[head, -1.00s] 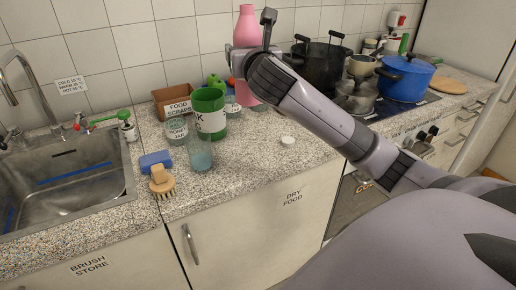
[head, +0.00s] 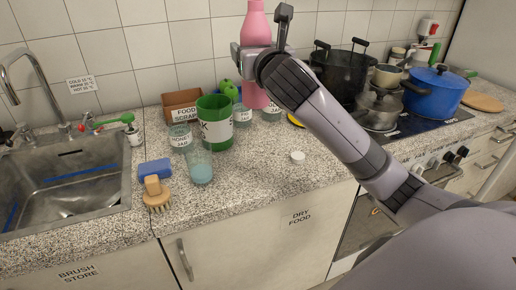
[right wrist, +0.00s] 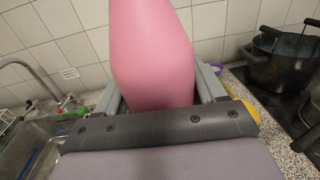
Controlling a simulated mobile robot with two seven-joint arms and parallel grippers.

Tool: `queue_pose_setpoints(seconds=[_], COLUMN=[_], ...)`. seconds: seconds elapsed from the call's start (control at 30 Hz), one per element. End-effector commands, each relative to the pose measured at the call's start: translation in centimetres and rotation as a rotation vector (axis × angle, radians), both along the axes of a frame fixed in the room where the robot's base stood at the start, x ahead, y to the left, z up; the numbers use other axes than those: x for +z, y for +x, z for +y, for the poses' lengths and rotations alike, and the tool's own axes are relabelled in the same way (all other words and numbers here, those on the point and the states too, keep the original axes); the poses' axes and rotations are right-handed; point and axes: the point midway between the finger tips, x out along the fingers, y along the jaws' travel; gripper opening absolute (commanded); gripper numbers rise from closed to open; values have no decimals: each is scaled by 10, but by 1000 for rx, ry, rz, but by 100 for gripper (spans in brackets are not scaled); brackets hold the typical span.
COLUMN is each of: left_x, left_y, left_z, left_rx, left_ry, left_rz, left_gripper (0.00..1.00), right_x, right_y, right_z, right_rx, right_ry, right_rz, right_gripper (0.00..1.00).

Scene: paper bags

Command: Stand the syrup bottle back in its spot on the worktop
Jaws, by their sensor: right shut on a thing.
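The pink syrup bottle (head: 256,24) is upright in my right gripper (head: 254,56). In the head view its lower part shows just below the gripper, in front of the jars at the back of the worktop (head: 250,180). I cannot tell how far its base is above the worktop. In the right wrist view the bottle (right wrist: 152,50) stands between the two fingers of the right gripper (right wrist: 158,90), which is shut on it. Its lower end is hidden there behind the gripper body. My left gripper is in neither view.
A green tin (head: 212,112), labelled jars and a food scraps box (head: 183,106) crowd the back. A white lid (head: 298,156) lies on otherwise clear worktop. Pots (head: 436,92) fill the hob.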

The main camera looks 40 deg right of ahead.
Motion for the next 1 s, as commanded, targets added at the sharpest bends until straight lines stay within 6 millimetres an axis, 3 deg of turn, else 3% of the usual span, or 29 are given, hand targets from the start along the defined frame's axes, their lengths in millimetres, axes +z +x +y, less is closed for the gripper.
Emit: queue_pose_setpoints(seconds=[0.43,0.57,0.77,1.0], left_x=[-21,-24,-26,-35], left_y=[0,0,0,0], left_z=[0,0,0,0], left_rx=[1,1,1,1], left_ry=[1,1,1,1], left_rz=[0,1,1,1], left_gripper=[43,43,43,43], right_x=[-116,-136,-148,-184], right_y=[-1,-1,0,-1], right_z=[0,0,0,0], right_rx=[-1,-1,0,-1], right_ry=[3,2,1,2], right_rz=[4,2,0,2], right_gripper=[25,25,25,25])
